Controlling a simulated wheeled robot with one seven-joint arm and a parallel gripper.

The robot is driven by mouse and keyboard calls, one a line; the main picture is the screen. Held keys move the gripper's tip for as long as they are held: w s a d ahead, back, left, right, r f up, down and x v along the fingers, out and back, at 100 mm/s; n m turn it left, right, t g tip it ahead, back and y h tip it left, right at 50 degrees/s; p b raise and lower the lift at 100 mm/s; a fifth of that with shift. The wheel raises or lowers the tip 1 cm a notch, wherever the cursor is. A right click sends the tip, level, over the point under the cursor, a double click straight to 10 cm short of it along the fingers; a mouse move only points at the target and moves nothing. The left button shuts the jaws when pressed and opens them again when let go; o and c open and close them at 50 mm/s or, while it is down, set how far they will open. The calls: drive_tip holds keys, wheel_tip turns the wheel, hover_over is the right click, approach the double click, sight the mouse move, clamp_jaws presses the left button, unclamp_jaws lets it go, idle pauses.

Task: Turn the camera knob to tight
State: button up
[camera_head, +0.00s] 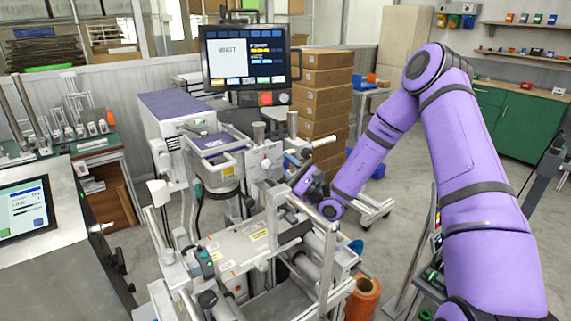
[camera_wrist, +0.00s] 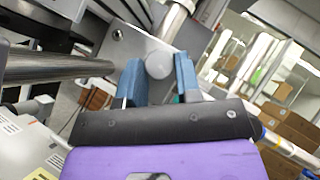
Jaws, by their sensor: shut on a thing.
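The camera knob (camera_wrist: 159,65) is a round grey knob in front of a grey metal plate (camera_wrist: 122,48) in the wrist view. My gripper (camera_wrist: 158,72) has one blue finger on each side of the knob and is shut on it. In the head view my gripper (camera_head: 286,168) reaches in from the right to the upright plate (camera_head: 262,152) on the machine. The fingers are small there and partly hidden by machine parts. I cannot read any tight or loose mark near the knob.
A metal bar (camera_wrist: 55,68) runs close to the left of my fingers in the wrist view. The machine's rails and rollers (camera_head: 300,250) lie below my wrist. A monitor (camera_head: 247,55) stands behind. Stacked cardboard boxes (camera_head: 322,95) stand at the back. An orange roll (camera_head: 362,298) is at the front.

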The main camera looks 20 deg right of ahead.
drive_tip(key=shift+m+t+h, duration=0.3)
drive_tip(key=shift+m+t, duration=0.3)
drive_tip(key=o, duration=0.9)
drive_tip(key=shift+f, duration=0.1)
drive_tip(key=v, duration=1)
drive_tip(key=shift+s+d+f, duration=0.15)
drive_tip(key=shift+s+d, duration=0.05)
drive_tip(key=shift+d, duration=0.05)
